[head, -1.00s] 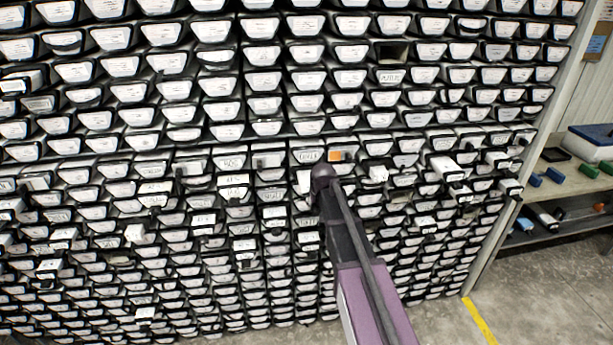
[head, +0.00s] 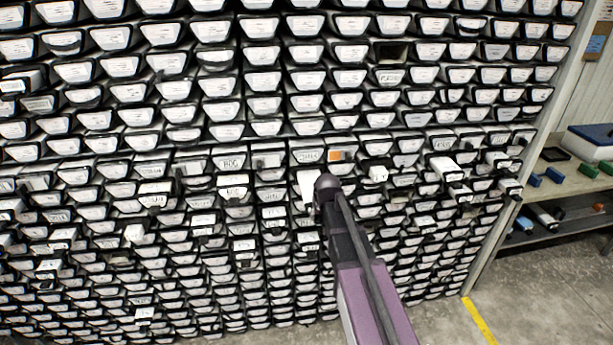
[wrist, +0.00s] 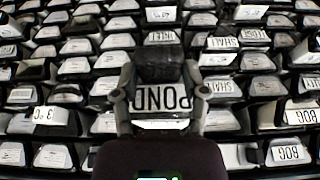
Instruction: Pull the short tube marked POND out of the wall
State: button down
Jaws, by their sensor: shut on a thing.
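The short tube marked POND (wrist: 160,97) is in the middle of the wrist view, its label upside down there. My gripper (wrist: 158,102) has one finger on each side of it and is shut on it. A black part of the tube shows beyond the label. In the head view the tube's white top (head: 307,188) sticks out of the wall just left of my gripper (head: 326,186). My wrist hides part of the tube there, and I cannot tell if its far end is still in its slot.
The wall (head: 265,105) is packed with labelled tubes, and several jut out around mine. A tube marked BOG (wrist: 288,152) is at the lower right of the wrist view. A shelf (head: 565,185) stands at the right. Open floor (head: 555,285) lies in front.

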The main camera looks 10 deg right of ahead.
jog(key=shift+s, duration=1.2)
jog(key=shift+c, duration=0.2)
grip_release()
jog(key=s+a+f+g+b, duration=0.1)
jog(key=s+f+g+b, duration=0.1)
jog(key=s+f+b, duration=0.4)
jog(key=s+f+g+b, duration=0.2)
jog(key=s+f+b, duration=0.4)
jog(key=s, duration=0.7)
jog(key=shift+s+a+f+g, duration=0.3)
jog(key=shift+a+f, duration=0.1)
jog(key=shift+f, duration=0.3)
